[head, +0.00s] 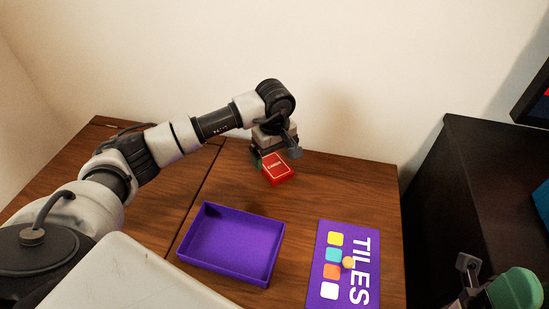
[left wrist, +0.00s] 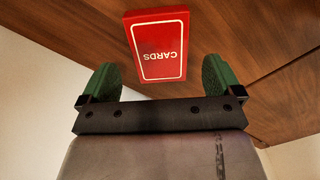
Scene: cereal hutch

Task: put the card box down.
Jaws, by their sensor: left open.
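The red card box (head: 278,169), marked CARDS, lies on the wooden table near its back edge. It also shows in the left wrist view (left wrist: 157,44), ahead of and between the two green fingertips. My left gripper (head: 274,158) is open just behind the box, with a finger to each side. In the left wrist view the left gripper (left wrist: 163,80) shows gaps between both fingers and the box, so it does not grip it. My right gripper (head: 478,279) shows partly at the lower right edge of the head view; its jaw state is unclear.
An open, empty purple tray (head: 229,276) stands at the table's front. A purple TILES lid (head: 316,269) with coloured squares lies to its right, with a small tan round thing (head: 348,262) on it. A black cabinet (head: 474,170) stands at the right. Bare wood (head: 345,185) is free right of the box.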

